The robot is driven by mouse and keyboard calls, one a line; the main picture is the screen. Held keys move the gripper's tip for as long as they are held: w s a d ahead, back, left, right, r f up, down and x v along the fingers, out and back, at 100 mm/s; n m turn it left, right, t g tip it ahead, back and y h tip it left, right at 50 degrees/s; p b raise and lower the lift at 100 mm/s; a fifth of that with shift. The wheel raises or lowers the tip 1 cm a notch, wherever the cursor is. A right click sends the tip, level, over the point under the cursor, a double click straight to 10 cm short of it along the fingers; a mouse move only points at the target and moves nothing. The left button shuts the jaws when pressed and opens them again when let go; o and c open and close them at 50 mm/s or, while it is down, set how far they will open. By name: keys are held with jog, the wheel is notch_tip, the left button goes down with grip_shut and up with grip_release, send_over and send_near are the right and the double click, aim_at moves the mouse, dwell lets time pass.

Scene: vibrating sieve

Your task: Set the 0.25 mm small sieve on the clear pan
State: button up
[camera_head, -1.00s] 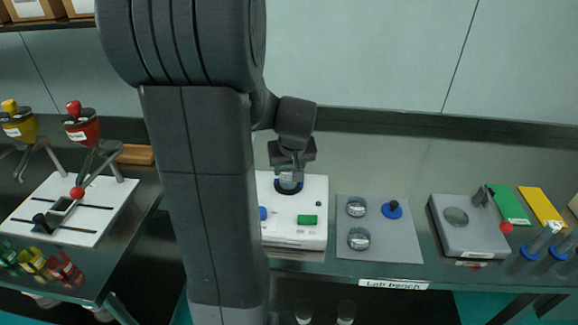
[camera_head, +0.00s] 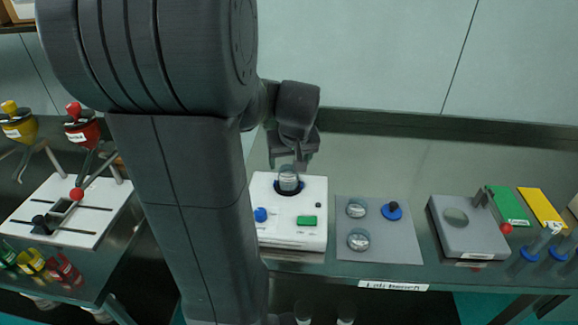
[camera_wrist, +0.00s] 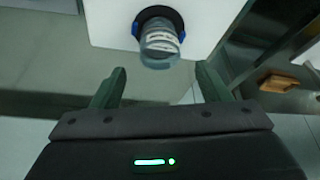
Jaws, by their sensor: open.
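My gripper (camera_head: 288,163) is open and empty, just above and behind a clear round stack (camera_head: 288,178) on the white shaker (camera_head: 292,234). In the wrist view the open fingers (camera_wrist: 160,70) point towards this clear stack (camera_wrist: 160,42). It stands upright in the dark round holder (camera_wrist: 156,14) and carries white labels too small to read. Two more clear round pieces, one at the back (camera_head: 356,208) and one at the front (camera_head: 358,239), lie on the grey mat (camera_head: 395,240). I cannot tell which piece is the 0.25 mm sieve.
A blue knobbed lid (camera_head: 392,211) lies on the mat. A white stand (camera_head: 68,212) is at the left. The bench behind the mat is clear.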

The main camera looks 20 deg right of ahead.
jog(key=v, duration=0.7)
jog(key=shift+r, duration=0.25)
dwell(1.1)
